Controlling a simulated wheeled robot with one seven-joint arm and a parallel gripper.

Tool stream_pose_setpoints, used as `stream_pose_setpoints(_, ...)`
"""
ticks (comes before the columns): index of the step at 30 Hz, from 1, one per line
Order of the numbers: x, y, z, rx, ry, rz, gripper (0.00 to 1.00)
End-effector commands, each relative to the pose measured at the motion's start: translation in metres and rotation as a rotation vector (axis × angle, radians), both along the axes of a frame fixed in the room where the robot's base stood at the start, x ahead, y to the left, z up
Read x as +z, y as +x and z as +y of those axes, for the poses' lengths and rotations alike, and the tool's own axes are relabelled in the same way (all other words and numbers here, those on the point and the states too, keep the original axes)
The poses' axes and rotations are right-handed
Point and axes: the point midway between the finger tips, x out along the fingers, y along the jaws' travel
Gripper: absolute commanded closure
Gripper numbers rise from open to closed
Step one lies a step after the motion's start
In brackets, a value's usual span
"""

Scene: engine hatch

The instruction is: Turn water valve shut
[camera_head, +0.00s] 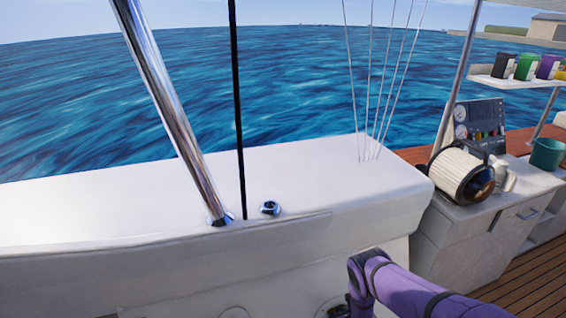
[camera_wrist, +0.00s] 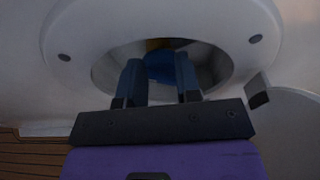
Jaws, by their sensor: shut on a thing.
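In the wrist view, my gripper (camera_wrist: 160,82) reaches into a round opening in a white flanged hatch rim (camera_wrist: 90,35). Its two dark fingers stand apart with a dark blue part (camera_wrist: 161,64) between and beyond them, which looks like the water valve's handle. The gripper is shut on it. The inside of the opening is dark, and the valve's body and handle angle cannot be made out. In the head view my purple arm reaches to the white hull side, and the gripper is out of sight.
A white bench top (camera_head: 130,205) carries a chrome pole (camera_head: 165,100) and a small chrome fitting (camera_head: 269,208). A grey cabinet (camera_head: 480,225) with a large winch-like drum (camera_head: 463,173) stands to the right. Coloured cups (camera_head: 526,66) stand on a shelf. Wooden deck (camera_head: 535,285) lies at lower right.

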Motion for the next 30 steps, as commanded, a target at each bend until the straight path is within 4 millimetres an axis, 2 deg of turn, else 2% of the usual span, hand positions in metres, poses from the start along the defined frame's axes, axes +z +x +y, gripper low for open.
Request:
stream_pose_setpoints(1, 0.0069, 0.015, -0.0068, -0.011, -0.004, -0.023, 0.96)
stream_pose_setpoints(12, 0.0046, 0.0157, -0.0145, -0.01, -0.006, -0.021, 0.79)
stream_pose_setpoints(30, 0.0081, 0.0173, -0.0152, -0.007, -0.008, -0.019, 0.76)
